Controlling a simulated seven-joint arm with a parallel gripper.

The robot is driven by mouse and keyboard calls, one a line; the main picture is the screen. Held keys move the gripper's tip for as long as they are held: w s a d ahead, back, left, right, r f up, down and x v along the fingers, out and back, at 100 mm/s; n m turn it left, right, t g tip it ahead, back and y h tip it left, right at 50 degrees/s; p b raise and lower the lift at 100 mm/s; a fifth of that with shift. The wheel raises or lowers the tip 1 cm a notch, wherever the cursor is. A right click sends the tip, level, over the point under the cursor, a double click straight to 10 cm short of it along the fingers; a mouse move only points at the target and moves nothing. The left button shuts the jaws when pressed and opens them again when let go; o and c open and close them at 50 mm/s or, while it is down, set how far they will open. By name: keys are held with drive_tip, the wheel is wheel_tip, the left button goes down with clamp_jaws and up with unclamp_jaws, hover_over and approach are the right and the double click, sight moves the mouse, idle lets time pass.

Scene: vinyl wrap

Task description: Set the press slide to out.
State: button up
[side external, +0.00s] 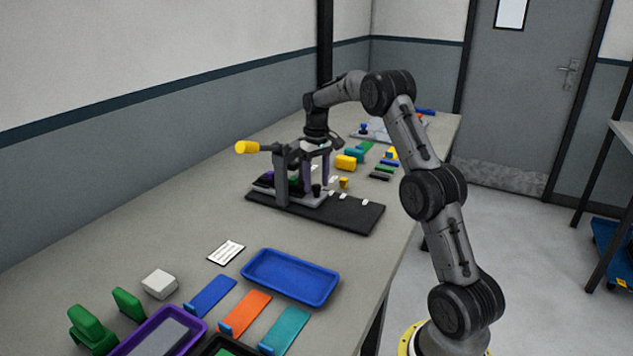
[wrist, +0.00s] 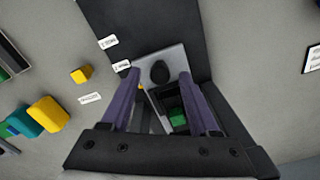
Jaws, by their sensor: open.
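The press (side external: 282,172) stands on a black base plate (side external: 355,214) in the middle of the bench, with a yellow-ended lever (side external: 246,147) pointing left. Its light grey slide (wrist: 172,56) carries a black knob (wrist: 159,72), which also shows low at the press in the side view (side external: 316,190). My gripper (side external: 315,180) is over the slide, pointing down. In the wrist view its two purple fingers (wrist: 158,77) are open, one on each side of the knob. I cannot tell whether they touch it. A green piece (wrist: 178,117) shows between the fingers, behind the knob.
Small white labels (wrist: 107,41) lie along the plate's edge. A yellow block (side external: 345,162) and a small yellow piece (wrist: 81,74) are close by. A blue tray (side external: 290,276) and coloured strips lie at the near end. The bench between tray and plate is mostly clear.

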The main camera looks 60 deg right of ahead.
drive_tip(key=shift+f, duration=0.2)
drive_tip(key=shift+c, duration=0.2)
clamp_jaws()
idle(1.2)
